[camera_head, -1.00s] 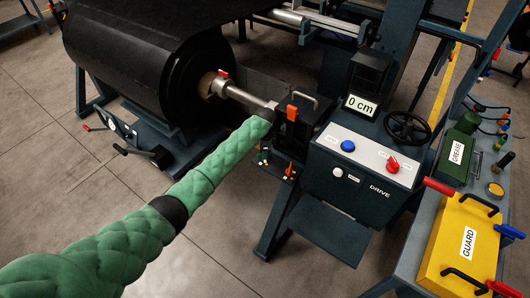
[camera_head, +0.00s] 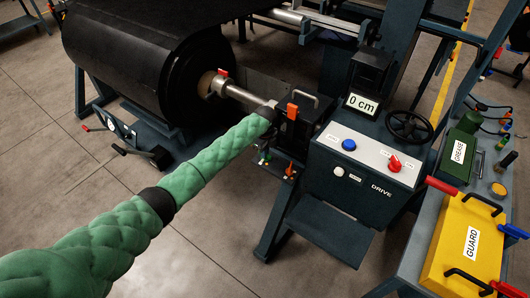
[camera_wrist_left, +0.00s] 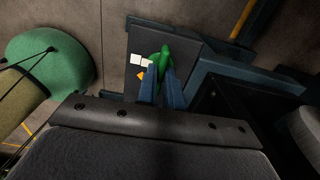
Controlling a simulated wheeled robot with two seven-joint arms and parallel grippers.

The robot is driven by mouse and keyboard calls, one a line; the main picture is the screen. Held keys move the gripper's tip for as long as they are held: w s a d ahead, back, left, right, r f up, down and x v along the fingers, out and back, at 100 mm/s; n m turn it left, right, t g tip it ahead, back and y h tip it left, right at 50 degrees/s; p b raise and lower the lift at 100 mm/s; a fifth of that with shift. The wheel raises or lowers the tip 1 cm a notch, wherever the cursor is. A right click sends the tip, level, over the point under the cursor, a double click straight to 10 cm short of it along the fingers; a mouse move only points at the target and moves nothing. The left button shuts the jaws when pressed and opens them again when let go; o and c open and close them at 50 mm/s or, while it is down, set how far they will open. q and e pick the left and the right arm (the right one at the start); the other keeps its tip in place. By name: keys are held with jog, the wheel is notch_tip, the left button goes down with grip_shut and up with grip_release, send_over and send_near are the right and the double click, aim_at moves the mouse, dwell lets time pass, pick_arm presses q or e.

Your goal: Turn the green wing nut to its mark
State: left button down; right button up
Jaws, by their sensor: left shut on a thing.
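The green wing nut (camera_wrist_left: 165,55) shows in the left wrist view, between the tips of the two blue fingers of my left gripper (camera_wrist_left: 161,72). The fingers are shut on it. An orange pointed mark (camera_wrist_left: 141,75) and a small white label (camera_wrist_left: 137,60) lie just left of the fingers, on a dark plate (camera_wrist_left: 188,50). In the head view my green left arm reaches to the dark block left of the drive box, and I cannot make out the wing nut or the fingertips there. My right gripper is not in view.
The drive box (camera_head: 365,170) has a blue button, a red knob and a "0 cm" display (camera_head: 362,104). A handwheel (camera_head: 409,126) stands behind it. A black roll (camera_head: 150,70) is at the left. A cart with a yellow guard (camera_head: 465,245) is at the right.

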pick_arm(q)
jog(key=shift+r, duration=0.1)
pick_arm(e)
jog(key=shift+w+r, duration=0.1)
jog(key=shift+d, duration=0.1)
pick_arm(q)
jog(key=c, duration=1.5)
grip_release()
jog(key=shift+c, duration=0.2)
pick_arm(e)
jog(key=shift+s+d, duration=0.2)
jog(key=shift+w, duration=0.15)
